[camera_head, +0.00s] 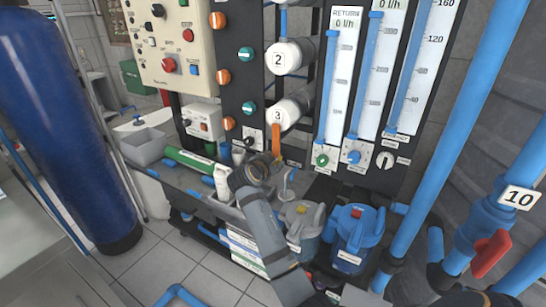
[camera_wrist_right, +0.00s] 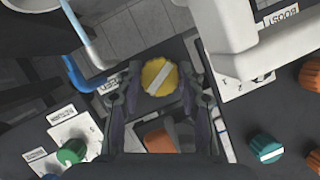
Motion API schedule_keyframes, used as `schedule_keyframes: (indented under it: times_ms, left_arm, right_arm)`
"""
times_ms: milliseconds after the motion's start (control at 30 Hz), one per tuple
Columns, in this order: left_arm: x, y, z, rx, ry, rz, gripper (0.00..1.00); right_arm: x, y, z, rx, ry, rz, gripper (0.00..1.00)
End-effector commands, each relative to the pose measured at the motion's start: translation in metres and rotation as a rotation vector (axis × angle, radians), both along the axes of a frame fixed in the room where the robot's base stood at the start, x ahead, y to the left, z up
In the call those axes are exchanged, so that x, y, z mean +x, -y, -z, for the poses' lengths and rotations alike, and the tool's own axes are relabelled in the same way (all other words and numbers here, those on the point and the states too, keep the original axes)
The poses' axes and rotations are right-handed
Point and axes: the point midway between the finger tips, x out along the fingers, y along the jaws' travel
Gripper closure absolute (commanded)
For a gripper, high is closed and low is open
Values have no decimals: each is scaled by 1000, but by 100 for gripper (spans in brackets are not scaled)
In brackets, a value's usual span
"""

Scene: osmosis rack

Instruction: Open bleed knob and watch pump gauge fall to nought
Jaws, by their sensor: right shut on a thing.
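The yellow bleed knob (camera_wrist_right: 160,77) with a white bar across its face is in the upper middle of the right wrist view. The bar is slanted. My right gripper (camera_wrist_right: 161,92) has a finger on either side of the knob and is shut on it. In the head view the right gripper (camera_head: 262,166) is at the foot of the rack panel and hides the knob. A small label (camera_wrist_right: 107,84) beside the knob is partly covered by a finger. I cannot make out the pump gauge in either view. My left gripper is not in view.
An orange handle (camera_head: 276,140) hangs just above the right gripper. Green (camera_head: 322,160) and blue (camera_head: 354,157) knobs sit under the flow tubes. Grey (camera_head: 302,222) and blue (camera_head: 357,230) filter housings stand close on the right. A blue tank (camera_head: 62,120) stands at left, with clear floor beside it.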

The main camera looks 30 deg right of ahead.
Motion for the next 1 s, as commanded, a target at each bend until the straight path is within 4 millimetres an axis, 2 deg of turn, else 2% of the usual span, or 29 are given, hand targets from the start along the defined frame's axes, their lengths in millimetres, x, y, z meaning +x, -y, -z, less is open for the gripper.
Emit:
schedule_keyframes:
  times_ms: [233, 733, 767, 900, 1000]
  left_arm:
    - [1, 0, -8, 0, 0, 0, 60]
    - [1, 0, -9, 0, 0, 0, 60]
    - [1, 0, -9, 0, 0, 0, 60]
    - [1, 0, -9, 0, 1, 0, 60]
    - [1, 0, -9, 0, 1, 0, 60]
  right_arm:
    - [0, 0, 0, -39, -69, 1, 93]
    - [0, 0, 1, -50, -86, 1, 93]
    - [0, 0, 1, -50, -86, 1, 59]
    - [0, 0, 0, -50, -86, 1, 40]
    - [0, 0, 0, -50, -85, 0, 38]
